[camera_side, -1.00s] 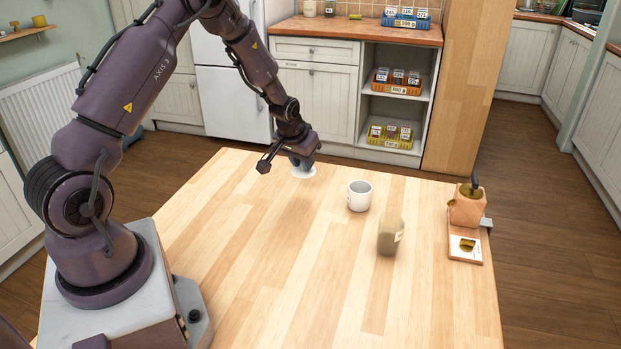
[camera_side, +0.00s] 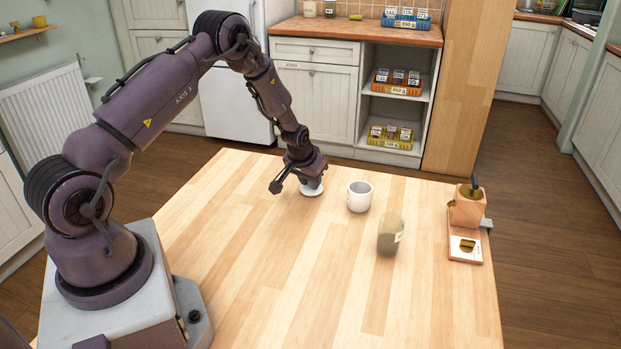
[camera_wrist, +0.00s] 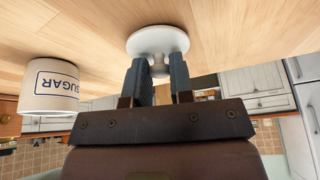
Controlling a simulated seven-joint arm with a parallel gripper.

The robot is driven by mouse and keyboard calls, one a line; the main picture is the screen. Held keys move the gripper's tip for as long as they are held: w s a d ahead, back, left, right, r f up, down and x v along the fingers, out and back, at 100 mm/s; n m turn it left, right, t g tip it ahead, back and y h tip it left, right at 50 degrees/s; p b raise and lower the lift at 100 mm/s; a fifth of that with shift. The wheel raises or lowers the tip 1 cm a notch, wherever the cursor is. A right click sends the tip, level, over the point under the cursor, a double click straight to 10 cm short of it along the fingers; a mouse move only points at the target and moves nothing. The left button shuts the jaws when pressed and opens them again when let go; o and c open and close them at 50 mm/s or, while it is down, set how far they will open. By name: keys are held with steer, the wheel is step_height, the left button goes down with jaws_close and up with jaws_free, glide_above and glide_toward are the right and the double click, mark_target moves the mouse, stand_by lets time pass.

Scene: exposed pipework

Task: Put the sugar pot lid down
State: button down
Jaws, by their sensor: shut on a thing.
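The white sugar pot lid (camera_side: 312,189) is under my gripper (camera_side: 312,182), low at the table's far side and left of the pot. In the wrist view the lid (camera_wrist: 157,40) is a round white disc, and my gripper (camera_wrist: 160,75) is shut on its knob. I cannot tell for sure whether the lid touches the table. The white sugar pot (camera_side: 359,197) stands upright and uncovered on the table. Its blue-framed SUGAR label shows upside down on the pot in the wrist view (camera_wrist: 50,87).
A greenish see-through jar (camera_side: 389,236) stands in front of the pot. A wooden grinder-like device (camera_side: 467,209) is fixed at the table's right edge. The wooden table (camera_side: 250,270) is clear at the front and left. Cabinets and shelves stand beyond it.

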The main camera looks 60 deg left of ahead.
steer(key=c, duration=1)
jaws_free()
steer(key=shift+r, duration=0.1)
steer(key=s+d+r+m, duration=0.1)
steer(key=s+d+r, duration=0.3)
steer(key=r, duration=0.5)
steer(key=s+d+r+m+t, duration=0.1)
steer(key=s+d+r, duration=0.1)
steer(key=d+r, duration=0.5)
steer(key=s+d+r, duration=0.3)
steer(key=r, duration=0.8)
steer(key=s+d+r+m+h, duration=0.1)
steer(key=s+d+r+m, duration=0.1)
steer(key=s+d, duration=0.3)
steer(key=s+d+r+m+h, duration=0.1)
steer(key=s+d+r, duration=0.3)
steer(key=s, duration=0.8)
steer(key=shift+d+m+t, duration=0.3)
steer(key=shift+d+m, duration=0.1)
steer(key=shift+d, duration=0.4)
